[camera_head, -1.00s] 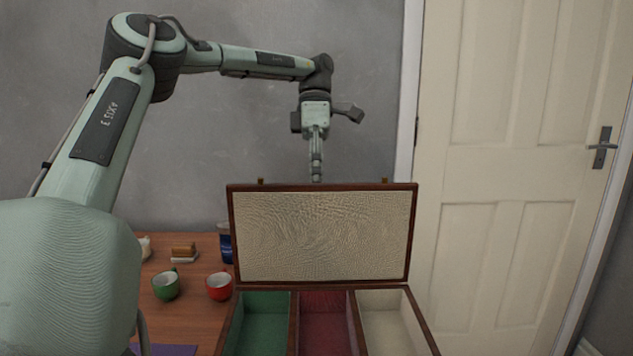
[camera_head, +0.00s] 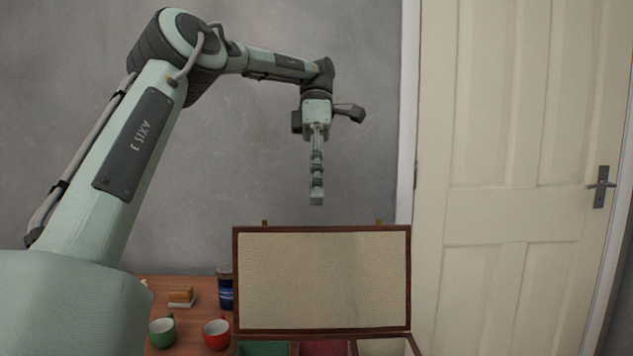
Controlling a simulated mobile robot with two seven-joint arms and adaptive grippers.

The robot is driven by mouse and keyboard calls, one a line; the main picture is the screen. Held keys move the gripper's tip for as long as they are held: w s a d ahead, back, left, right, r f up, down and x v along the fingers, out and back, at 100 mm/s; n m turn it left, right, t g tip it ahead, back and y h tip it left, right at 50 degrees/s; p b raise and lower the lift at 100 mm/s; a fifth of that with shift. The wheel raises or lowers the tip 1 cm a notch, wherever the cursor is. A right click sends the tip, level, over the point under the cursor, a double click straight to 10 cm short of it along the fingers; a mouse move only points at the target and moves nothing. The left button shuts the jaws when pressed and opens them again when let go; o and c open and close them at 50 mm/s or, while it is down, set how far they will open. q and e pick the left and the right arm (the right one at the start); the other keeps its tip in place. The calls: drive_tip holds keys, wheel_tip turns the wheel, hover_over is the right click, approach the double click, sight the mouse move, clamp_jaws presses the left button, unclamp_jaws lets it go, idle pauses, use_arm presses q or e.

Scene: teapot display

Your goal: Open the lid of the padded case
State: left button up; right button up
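The padded case (camera_head: 416,347) is at the bottom of the head view. Its lid (camera_head: 320,280) stands upright at the back, with its cream padded inner face toward me. The tops of green, red and cream compartments show below it, cut off by the frame edge. My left gripper (camera_head: 316,198) points down above the lid's top edge, apart from it. It is seen edge-on, so its opening cannot be told. My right gripper is not in view.
A grey wall and a closed door (camera_head: 510,130) are behind.

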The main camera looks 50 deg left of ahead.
use_arm(q)
drive_tip(key=shift+r, duration=0.6)
drive_tip(key=shift+a+f, duration=0.1)
drive_tip(key=c, duration=0.4)
drive_tip(key=m, duration=0.1)
drive_tip(key=a+f+m+y, duration=0.1)
drive_tip(key=m+t, duration=0.1)
drive_tip(key=m, duration=0.1)
drive_tip(key=shift+w+a+f+y, duration=0.1)
drive_tip(key=shift+a+f+y, duration=0.15)
drive_tip(key=shift+y, duration=0.15)
clamp_jaws()
drive_tip(key=m, duration=0.2)
drive_tip(key=w+a+m+t+y, duration=0.1)
drive_tip(key=m, duration=0.1)
drive_tip(key=m+y, duration=0.1)
drive_tip(key=m, duration=0.1)
drive_tip(key=shift+w+a+f+m+t, duration=0.25)
drive_tip(key=shift+w+f+m+t, duration=0.05)
drive_tip(key=shift+f+t, duration=0.1)
wheel_tip(320, 180, down, 8)
drive_tip(key=w+m+t+y, duration=0.2)
drive_tip(key=m+t, duration=0.1)
drive_tip(key=m, duration=0.4)
drive_tip(key=shift+w+d+r+y, duration=0.2)
drive_tip(key=shift+w+d+y, duration=0.05)
drive_tip(key=shift+w+y, duration=0.15)
